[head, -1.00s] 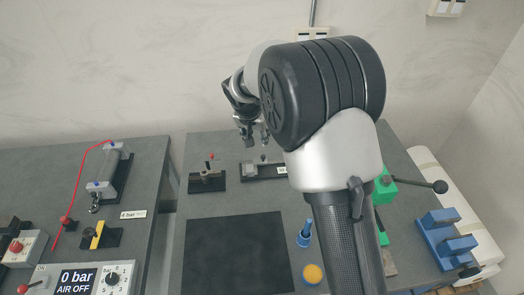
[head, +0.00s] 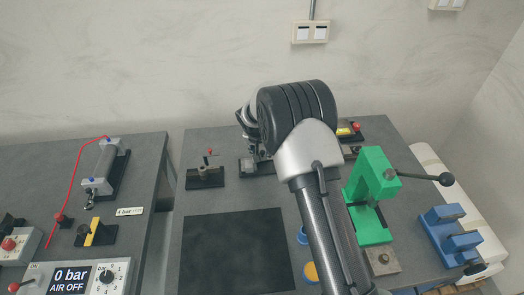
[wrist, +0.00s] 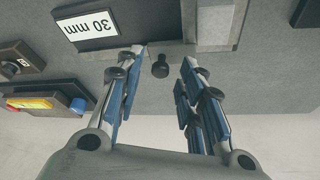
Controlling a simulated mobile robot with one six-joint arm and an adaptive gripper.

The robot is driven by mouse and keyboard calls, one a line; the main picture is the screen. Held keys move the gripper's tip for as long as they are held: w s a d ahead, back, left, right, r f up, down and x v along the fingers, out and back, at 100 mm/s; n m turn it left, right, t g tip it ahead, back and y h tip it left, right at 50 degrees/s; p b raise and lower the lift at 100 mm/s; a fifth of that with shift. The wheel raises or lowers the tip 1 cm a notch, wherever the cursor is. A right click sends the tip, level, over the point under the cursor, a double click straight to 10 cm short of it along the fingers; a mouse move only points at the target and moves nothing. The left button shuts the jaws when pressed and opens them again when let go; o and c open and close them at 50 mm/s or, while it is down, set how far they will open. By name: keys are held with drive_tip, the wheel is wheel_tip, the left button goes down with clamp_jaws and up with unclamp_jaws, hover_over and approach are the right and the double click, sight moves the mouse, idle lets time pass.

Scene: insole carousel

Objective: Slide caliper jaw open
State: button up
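The caliper fixture (head: 245,168) is on the bench behind the black mat, partly hidden by my arm. In the wrist view its dark base (wrist: 62,12) carries a white "30 mm" label (wrist: 88,24), and a grey metal block (wrist: 216,22) is beside it. A small black knob (wrist: 160,66) sticks out from the fixture. My gripper (wrist: 162,60) is open, with one finger on each side of the knob and a gap to each. In the head view my gripper (head: 260,152) is low over the fixture, mostly hidden by my wrist. The jaw opening is not clear.
A small stand with a red-tipped lever (head: 205,175) is left of the caliper. A black unit with yellow and red parts (head: 347,130) is to the right. A green press (head: 372,180) and blue blocks (head: 447,235) are on the right. The black mat (head: 235,250) is clear.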

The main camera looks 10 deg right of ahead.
drive_tip(key=shift+c, duration=0.5)
clamp_jaws()
idle(0.3)
